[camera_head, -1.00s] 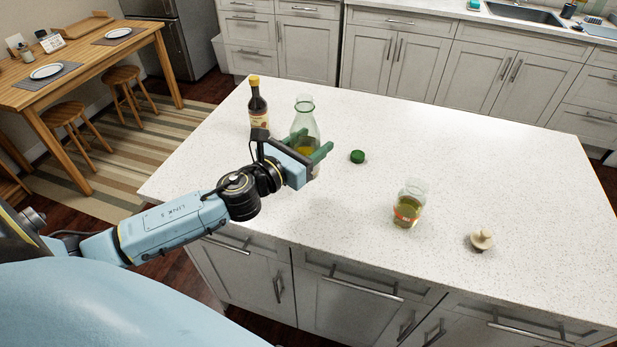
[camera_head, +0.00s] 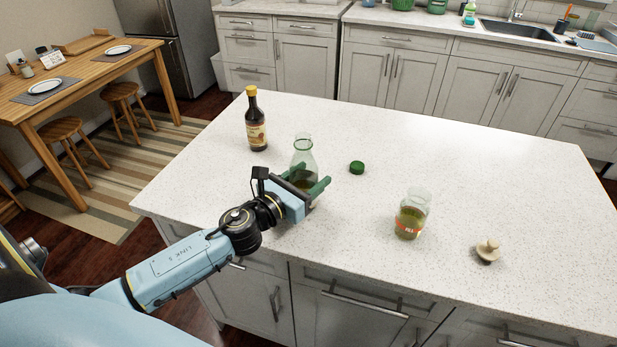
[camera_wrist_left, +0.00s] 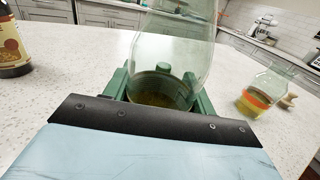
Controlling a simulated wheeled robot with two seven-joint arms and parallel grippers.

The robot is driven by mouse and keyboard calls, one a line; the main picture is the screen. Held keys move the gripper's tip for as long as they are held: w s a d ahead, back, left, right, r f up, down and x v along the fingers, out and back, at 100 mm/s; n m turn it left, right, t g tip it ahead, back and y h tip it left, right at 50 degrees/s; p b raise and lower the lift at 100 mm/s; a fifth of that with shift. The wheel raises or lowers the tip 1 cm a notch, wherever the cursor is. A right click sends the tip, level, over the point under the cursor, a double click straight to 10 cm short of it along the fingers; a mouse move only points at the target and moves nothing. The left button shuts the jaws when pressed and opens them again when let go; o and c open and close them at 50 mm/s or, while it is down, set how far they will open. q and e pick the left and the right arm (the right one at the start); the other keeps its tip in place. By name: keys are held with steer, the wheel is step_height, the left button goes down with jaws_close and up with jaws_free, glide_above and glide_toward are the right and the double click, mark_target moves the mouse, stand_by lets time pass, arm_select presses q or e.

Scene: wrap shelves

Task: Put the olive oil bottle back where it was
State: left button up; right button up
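The olive oil bottle, taken to be the clear greenish glass bottle (camera_head: 302,155) with a little yellow oil low inside, stands upright over the near left part of the island. My left gripper (camera_head: 308,186) has its green fingers around its lower part. In the left wrist view the bottle (camera_wrist_left: 175,45) sits between both fingers (camera_wrist_left: 163,92). The gripper hides its base, so I cannot tell whether it touches the counter. A green cap (camera_head: 356,167) lies to its right, apart. My right gripper is not in view.
A dark bottle with a yellow cap (camera_head: 256,125) stands behind left on the white island (camera_head: 480,185). A glass jar of yellowish oil (camera_head: 411,215) and a beige stopper (camera_head: 487,250) are at the right. The middle and back right of the counter are clear.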

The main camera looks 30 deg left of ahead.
arm_select(q)
steer(key=o, duration=0.3)
steer(key=shift+o, duration=0.2)
steer(key=shift+r, duration=0.2)
steer(key=s, duration=0.3)
steer(key=s+a+b, duration=0.1)
steer(key=s, duration=0.6)
steer(key=shift+s+a+f+b, duration=0.1)
steer(key=shift+s+a+b, duration=0.2)
steer(key=shift+s+b, duration=0.1)
steer(key=shift+s+a, duration=0.1)
steer(key=shift+s, duration=0.45)
